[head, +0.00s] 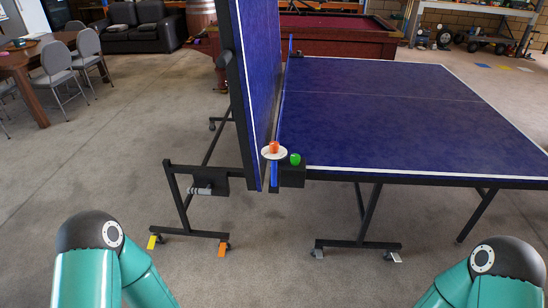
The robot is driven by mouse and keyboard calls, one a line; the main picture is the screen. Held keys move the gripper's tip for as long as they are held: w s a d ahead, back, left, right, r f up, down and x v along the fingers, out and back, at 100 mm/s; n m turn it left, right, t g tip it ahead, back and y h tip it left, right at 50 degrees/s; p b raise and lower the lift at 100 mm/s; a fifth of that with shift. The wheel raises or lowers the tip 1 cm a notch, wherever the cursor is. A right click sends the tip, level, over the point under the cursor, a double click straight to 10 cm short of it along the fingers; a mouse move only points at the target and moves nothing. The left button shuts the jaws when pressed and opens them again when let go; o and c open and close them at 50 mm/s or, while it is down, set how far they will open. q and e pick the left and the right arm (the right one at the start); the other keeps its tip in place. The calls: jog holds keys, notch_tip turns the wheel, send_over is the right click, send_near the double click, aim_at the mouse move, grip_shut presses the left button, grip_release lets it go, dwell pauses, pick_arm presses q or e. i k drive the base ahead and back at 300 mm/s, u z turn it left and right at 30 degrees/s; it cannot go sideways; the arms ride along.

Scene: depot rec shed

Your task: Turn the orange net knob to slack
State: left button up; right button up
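A small orange knob (274,147) sits on a white round plate (274,154) at the near end of the net line. A green knob (295,159) is just right of it, above a dark bracket (292,176). The blue ping-pong table has its left half (254,80) folded upright and its right half (385,110) flat. The net is mostly hidden between the halves. Teal links of both my arms show at the bottom left and bottom right. Neither gripper is in view, and nothing of mine touches the knobs.
The table's wheeled legs stand on the floor, with orange (222,250) and yellow (152,241) tabs at the left wheels. A pool table (340,36), grey chairs (57,67) and a black sofa (139,27) stand behind. The concrete floor in front is clear.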

aim_at(274, 146)
jog(key=k, duration=0.6)
jog(key=u, duration=0.25)
jog(key=i, duration=1.1)
jog(key=u, duration=0.55)
